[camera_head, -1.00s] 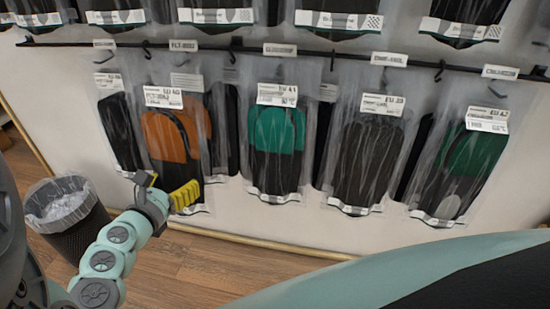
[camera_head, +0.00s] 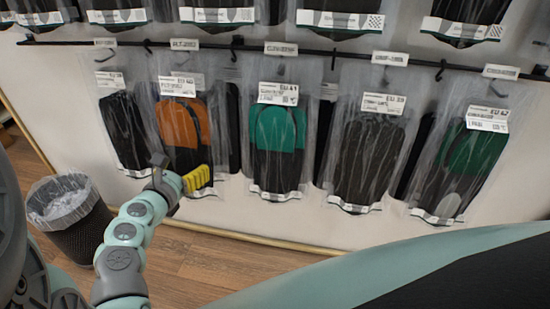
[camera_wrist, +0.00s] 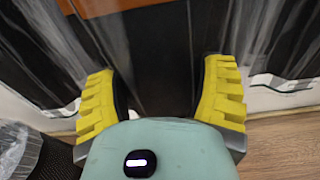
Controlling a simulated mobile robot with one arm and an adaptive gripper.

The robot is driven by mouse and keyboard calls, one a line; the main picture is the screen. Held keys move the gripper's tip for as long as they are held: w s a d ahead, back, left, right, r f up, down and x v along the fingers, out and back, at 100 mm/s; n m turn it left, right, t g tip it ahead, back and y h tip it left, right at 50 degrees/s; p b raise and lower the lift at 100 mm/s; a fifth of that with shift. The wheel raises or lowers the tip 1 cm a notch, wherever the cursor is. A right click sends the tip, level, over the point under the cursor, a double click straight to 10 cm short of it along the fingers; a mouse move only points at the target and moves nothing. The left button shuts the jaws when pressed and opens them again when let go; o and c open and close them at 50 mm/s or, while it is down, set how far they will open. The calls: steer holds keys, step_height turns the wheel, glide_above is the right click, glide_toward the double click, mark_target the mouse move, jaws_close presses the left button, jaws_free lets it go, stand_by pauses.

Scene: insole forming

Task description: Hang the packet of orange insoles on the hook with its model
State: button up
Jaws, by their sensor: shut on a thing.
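The packet of orange insoles (camera_head: 182,120) is a clear bag with orange and black insoles and a white label near its top. It hangs nearly upright close to the wall, in the row of packets, below a small model tag (camera_head: 185,44). My gripper (camera_head: 196,179) is at its lower part, with yellow fingers. In the wrist view my gripper (camera_wrist: 160,75) has a finger on each side of the packet's dark lower part (camera_wrist: 155,60), with a strip of orange (camera_wrist: 100,6) at the top. I cannot tell whether the packet's top is on a hook.
A black rail (camera_head: 340,52) with hooks runs across the wall. A green packet (camera_head: 278,130) hangs to the right, a black packet (camera_head: 122,125) to the left, and more packets hang farther right. A lined bin (camera_head: 70,215) stands on the floor at left.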

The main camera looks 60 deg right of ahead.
steer(key=shift+r+x, duration=0.2)
steer(key=shift+x, duration=0.9)
steer(key=shift+w+d+f+b, duration=0.15)
steer(key=shift+d+f+b, duration=0.25)
steer(key=shift+d+f, duration=0.25)
steer(key=o, duration=1.1)
steer(key=shift+w, duration=0.1)
steer(key=shift+o, duration=0.2)
steer(key=shift+a, duration=0.15)
steer(key=v, duration=1.1)
steer(key=shift+s+a, duration=0.2)
steer(key=shift+a, duration=0.15)
